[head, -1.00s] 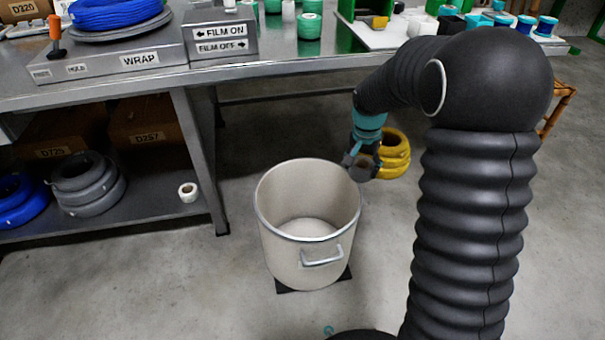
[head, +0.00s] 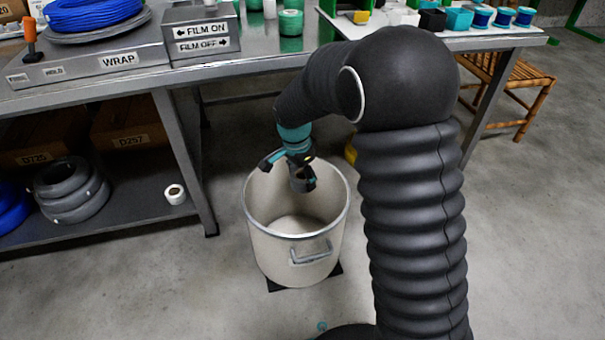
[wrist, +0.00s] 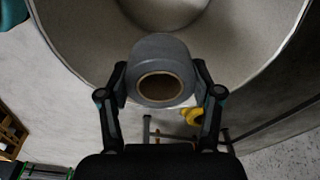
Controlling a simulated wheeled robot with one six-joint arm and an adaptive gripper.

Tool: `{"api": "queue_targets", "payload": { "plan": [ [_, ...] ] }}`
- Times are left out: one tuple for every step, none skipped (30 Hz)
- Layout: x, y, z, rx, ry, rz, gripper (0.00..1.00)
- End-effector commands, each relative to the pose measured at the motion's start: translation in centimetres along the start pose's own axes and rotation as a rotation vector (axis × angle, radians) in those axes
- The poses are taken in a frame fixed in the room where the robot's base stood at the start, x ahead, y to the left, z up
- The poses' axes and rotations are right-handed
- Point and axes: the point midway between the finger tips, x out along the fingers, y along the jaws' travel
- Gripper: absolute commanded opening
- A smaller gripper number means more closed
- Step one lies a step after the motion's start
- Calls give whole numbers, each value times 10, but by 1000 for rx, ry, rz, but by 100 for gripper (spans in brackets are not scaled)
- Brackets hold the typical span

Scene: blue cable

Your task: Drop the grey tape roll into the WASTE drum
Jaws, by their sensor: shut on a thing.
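The grey tape roll (wrist: 161,50) is between the two fingers of my gripper (wrist: 160,78), its brown core facing the wrist camera. My gripper is shut on it. In the head view my gripper (head: 290,168) points down over the open drum, with the grey roll (head: 302,181) at about rim height, inside the outline of the mouth. The pale beige drum (head: 285,258) stands upright on the floor with a front handle. Its inside wall shows in the wrist view (wrist: 245,45) beyond the roll. No WASTE lettering is visible on it.
A steel bench (head: 260,66) runs behind the drum. Its lower shelf (head: 110,225) at left holds grey coils (head: 70,190) and a small white roll (head: 175,194). A yellow coil (head: 350,152) is mostly hidden behind my arm. A wooden chair (head: 515,85) stands at right.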

Motion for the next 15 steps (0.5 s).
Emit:
{"api": "queue_targets", "payload": {
  "plan": [
    [10, 0, 1, 0, 0, 1, 29],
    [14, 0, 2, 0, 0, 1, 29],
    [18, 0, 2, 0, 0, 0, 29],
    [21, 0, 2, 0, 0, 0, 29],
    [24, 0, 3, 0, 0, 0, 29],
    [28, 0, 3, 0, 0, 0, 29],
    [30, 0, 3, 0, 0, 0, 29],
    [31, 0, 3, 0, 0, 0, 29],
    [33, 0, 4, 0, 0, 0, 29],
    [34, 0, 4, 0, 0, 0, 29],
    [34, 0, 4, 0, 0, 0, 29],
    [34, 0, 4, 0, 0, 0, 29],
    [34, 0, 4, 0, 0, 0, 29],
    [34, 0, 4, 0, 0, 0, 29],
    [34, 0, 4, 0, 0, 0, 29]
  ]
}}
